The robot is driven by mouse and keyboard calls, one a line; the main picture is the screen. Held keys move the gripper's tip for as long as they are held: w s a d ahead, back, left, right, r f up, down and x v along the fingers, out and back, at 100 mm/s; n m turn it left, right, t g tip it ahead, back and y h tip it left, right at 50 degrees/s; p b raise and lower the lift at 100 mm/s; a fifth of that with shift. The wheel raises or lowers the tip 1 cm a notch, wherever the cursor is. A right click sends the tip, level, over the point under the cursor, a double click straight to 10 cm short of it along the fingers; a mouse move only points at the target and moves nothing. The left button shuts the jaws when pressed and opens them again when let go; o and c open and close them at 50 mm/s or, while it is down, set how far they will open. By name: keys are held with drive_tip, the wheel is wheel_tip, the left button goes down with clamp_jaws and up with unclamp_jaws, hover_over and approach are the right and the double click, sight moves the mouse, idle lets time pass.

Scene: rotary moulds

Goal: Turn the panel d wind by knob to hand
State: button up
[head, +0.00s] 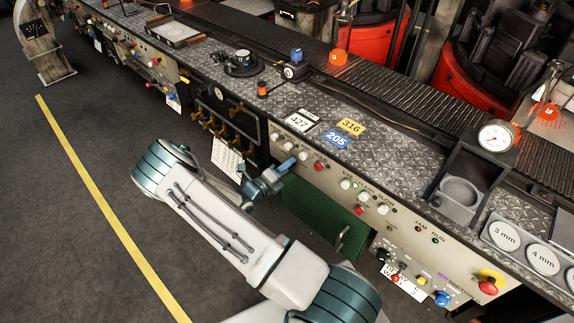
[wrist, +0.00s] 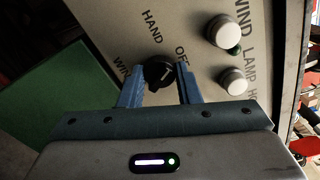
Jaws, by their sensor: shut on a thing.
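The panel d wind by knob (wrist: 158,72) is a small black rotary knob on a cream panel in the wrist view. Printed words WIND, HAND and OFF lie around it, with HAND above and OFF at its upper right. A pale mark shows on the knob's right side, towards OFF; its exact angle is hard to tell. My gripper (wrist: 160,86) has its blue fingers on both sides of the knob and is shut on it. In the head view, my gripper (head: 272,178) is at the console front, and the knob is hidden there.
Two white buttons (wrist: 222,30) sit right of the knob, with a small green lamp between them. A green panel (head: 318,208) is below the console front. Brass levers (head: 222,130) and a hanging paper sheet are left of my gripper. Dark floor lies open at left.

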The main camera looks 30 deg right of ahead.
drive_tip(key=shift+w+n, duration=0.1)
drive_tip(key=shift+n, duration=1.2)
drive_tip(key=o, duration=1)
drive_tip(key=shift+a, duration=0.1)
drive_tip(key=b+v, duration=0.1)
drive_tip(key=v, duration=1.2)
drive_tip(key=shift+a, duration=0.35)
